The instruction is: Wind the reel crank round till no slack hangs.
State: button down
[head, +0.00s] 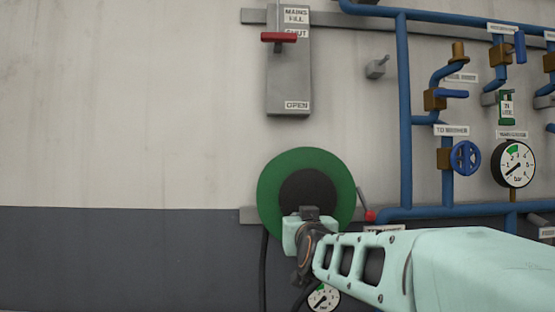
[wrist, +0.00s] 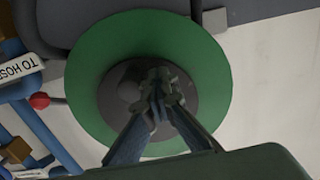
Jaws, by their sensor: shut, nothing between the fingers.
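The reel is a green disc with a dark hub, on the wall in the head view (head: 270,183); it also fills the middle of the wrist view (wrist: 90,75). My gripper (head: 309,213) is in front of the hub's lower part, its fingers shut and empty in the wrist view (wrist: 160,85). A dark round knob (wrist: 129,91) shows on the hub, left of the fingertips; I cannot tell whether it is the crank's handle. Whether the fingers touch the hub is unclear. A black hose (head: 264,270) hangs below the reel's left side. Its lower end is out of view.
A rod with a red ball (head: 370,215) stands just right of the reel, close to blue pipes (head: 405,120). A gauge (head: 323,298) is below. A grey switch panel with a red handle (head: 279,37) is above. The wall on the left is clear.

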jog(key=shift+b, duration=0.3)
jog(key=shift+d+f+b, duration=0.2)
jog(key=shift+d+b, duration=0.45)
jog(key=shift+b, duration=0.45)
jog(key=shift+d+f+b, duration=0.2)
jog(key=shift+b, duration=0.7)
jog(key=shift+d+b, duration=0.15)
jog(key=shift+b, duration=0.15)
jog(key=shift+d+f+b, duration=0.1)
jog(key=shift+d+b, duration=0.15)
jog(key=shift+b, duration=0.3)
